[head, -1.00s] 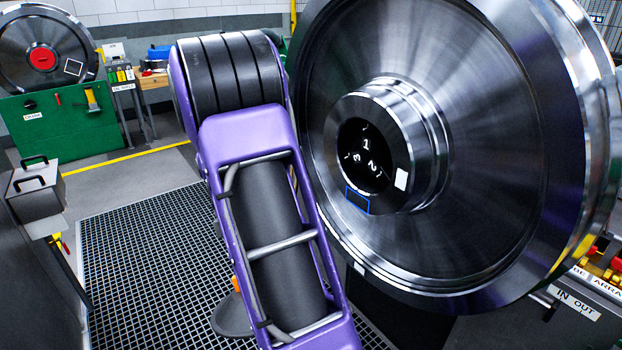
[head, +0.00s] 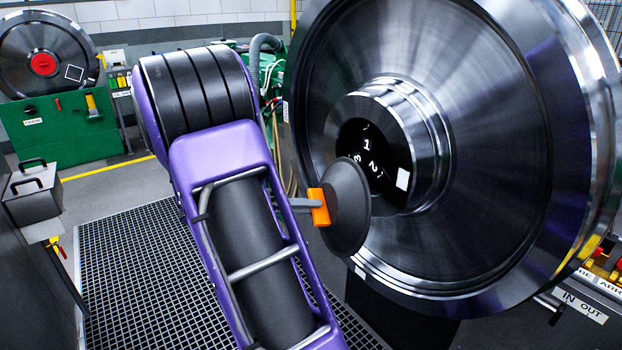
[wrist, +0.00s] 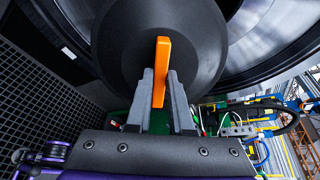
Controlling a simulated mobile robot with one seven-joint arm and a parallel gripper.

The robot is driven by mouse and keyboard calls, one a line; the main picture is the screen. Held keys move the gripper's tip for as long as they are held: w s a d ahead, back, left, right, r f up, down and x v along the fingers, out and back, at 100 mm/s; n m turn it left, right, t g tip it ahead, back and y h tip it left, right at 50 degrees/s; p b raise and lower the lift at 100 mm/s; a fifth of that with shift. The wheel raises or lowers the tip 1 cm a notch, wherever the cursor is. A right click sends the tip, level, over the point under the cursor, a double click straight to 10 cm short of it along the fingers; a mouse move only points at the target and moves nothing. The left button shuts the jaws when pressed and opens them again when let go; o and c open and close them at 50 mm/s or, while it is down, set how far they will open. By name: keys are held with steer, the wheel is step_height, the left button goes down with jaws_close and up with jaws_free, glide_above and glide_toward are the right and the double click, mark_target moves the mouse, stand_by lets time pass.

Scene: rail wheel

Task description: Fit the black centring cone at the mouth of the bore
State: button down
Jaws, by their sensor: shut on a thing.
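The black centring cone (head: 348,212) is a dark disc-like piece with an orange grip block (head: 320,207) on its back. My gripper (wrist: 160,92) is shut on the orange block, and the cone fills the upper middle of the wrist view (wrist: 120,55). In the head view the cone is in front of the lower left of the wheel's hub, overlapping the bore mouth (head: 362,140). The bore is dark, with white numbers 1, 2 and 3 showing. The cone's front side is hidden, and I cannot tell whether it touches the hub.
The large steel wheel (head: 490,150) fills the right side. A green stand (head: 60,128) with another wheel (head: 30,70) is at the far left. A grey box (head: 32,195) stands at the left edge. The floor grating (head: 120,270) at lower left is clear.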

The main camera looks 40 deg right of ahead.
mark_target(335, 166)
steer(key=d+r+t+h, duration=0.1)
steer(key=w+d+r+n+h, duration=0.1)
steer(key=d+r+n+t+h, duration=0.1)
steer(key=r, duration=0.1)
steer(key=shift+w+d+t+b, duration=0.1)
steer(key=shift+w+t+b, duration=0.2)
steer(key=shift+w+b, duration=0.1)
steer(key=shift+w+d+r+n+t+h, duration=0.15)
steer(key=shift+w+r+n+t+h, duration=0.1)
steer(key=shift+r, duration=0.15)
steer(key=shift+w+d+r+n+t+h, duration=0.15)
steer(key=shift+r+t, duration=0.1)
steer(key=shift+r, duration=0.1)
steer(key=shift+a+r+p, duration=0.1)
steer(key=shift+p, duration=0.6)
steer(key=shift+s+d+p, duration=0.15)
steer(key=shift+d+p, duration=0.25)
steer(key=shift+d, duration=0.9)
steer(key=shift+s+d+p, duration=0.1)
steer(key=shift+d+p, duration=0.25)
steer(key=shift+d, duration=0.9)
steer(key=shift+p, duration=1.35)
steer(key=shift+s+d, duration=0.1)
steer(key=shift+d, duration=0.65)
